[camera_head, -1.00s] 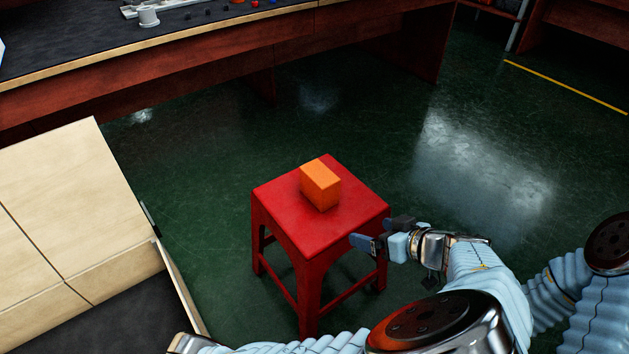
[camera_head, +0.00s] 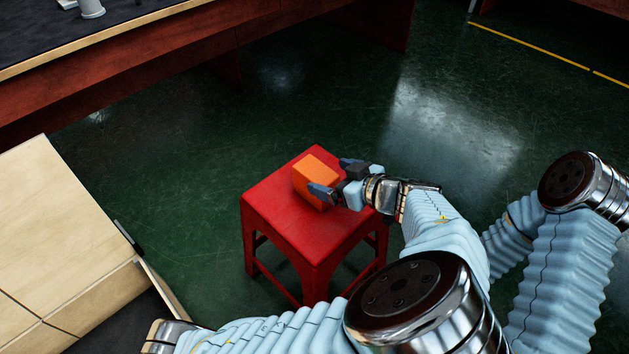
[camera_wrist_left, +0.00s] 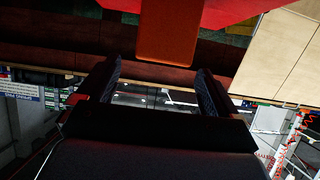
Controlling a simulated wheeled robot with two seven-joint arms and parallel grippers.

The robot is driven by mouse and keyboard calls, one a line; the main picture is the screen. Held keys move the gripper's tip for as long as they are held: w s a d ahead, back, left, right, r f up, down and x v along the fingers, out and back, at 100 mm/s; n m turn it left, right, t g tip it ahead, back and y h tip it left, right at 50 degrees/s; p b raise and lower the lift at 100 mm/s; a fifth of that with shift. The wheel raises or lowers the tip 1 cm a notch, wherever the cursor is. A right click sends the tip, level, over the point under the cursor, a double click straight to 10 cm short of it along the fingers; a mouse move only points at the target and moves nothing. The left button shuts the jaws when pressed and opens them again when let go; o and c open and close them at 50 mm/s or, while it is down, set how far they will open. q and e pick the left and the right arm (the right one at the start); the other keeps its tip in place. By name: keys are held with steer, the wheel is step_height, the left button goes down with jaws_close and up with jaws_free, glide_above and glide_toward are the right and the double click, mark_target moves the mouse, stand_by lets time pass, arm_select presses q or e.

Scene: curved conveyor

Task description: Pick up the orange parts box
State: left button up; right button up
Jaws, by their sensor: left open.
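The orange parts box (camera_head: 317,170) stands on the red stool (camera_head: 280,210) in the head view. My left gripper (camera_head: 326,175) is open at the box's right side. One finger overlaps the box's front face in the picture, and the other shows by its right back corner. In the left wrist view the box (camera_wrist_left: 168,32) is at the top centre, in line with the gap between the two open fingers (camera_wrist_left: 158,68). Whether the fingers touch it I cannot tell. My right gripper is not in view.
A pale wooden cabinet (camera_head: 60,220) stands at the left. A dark-topped workbench (camera_head: 190,45) runs along the back left. Green floor (camera_head: 420,110) is open behind and to the right of the stool.

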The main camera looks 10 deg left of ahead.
mark_target(322, 175)
arm_select(q)
steer(key=x, duration=0.6)
steer(key=shift+a+f, duration=0.1)
steer(key=shift+f, duration=0.15)
steer(key=c, duration=1.3)
steer(key=shift+r, duration=0.1)
